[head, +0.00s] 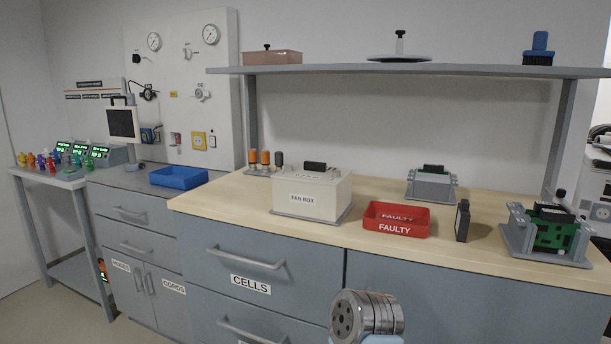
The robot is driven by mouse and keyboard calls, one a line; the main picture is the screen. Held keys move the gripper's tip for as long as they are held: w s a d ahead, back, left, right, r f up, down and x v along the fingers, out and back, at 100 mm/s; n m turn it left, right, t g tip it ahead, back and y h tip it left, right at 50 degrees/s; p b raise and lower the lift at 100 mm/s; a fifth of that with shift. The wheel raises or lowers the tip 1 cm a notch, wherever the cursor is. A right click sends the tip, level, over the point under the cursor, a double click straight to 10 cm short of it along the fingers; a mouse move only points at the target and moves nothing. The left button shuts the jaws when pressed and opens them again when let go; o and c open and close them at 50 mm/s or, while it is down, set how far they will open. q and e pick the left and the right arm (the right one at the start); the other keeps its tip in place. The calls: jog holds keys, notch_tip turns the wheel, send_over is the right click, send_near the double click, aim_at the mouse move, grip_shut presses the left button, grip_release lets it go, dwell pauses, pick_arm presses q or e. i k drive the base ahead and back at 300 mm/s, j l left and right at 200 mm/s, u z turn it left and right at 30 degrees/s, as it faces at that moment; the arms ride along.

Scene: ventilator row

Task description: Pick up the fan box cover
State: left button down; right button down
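The cream fan box (313,194), labelled FAN BOX, stands on the wooden worktop on a grey base. A dark block (315,166) shows at its top; I cannot tell whether it is a handle or a part inside. No piece is labelled as the cover. I cannot tell whether either belongs to the fan box. One of my arm links shows at the bottom, below the worktop edge. Neither gripper's fingers are visible.
A red FAULTY tray (397,219), an upright dark module (462,220) and a green circuit board in a grey holder (550,232) stand right of the fan box. A grey device (432,185) is behind. A blue tray (179,178) is left. The shelf (430,71) overhangs the worktop.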

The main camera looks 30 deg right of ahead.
aim_at(309, 172)
jog(key=i+j, duration=0.55)
jog(key=j, duration=0.15)
jog(key=z, duration=0.45)
jog(key=j+z, duration=0.15)
jog(key=z, duration=0.35)
jog(key=i+j+z, duration=0.1)
jog(key=z, duration=0.35)
jog(key=j+z, duration=0.1)
jog(key=z, duration=0.35)
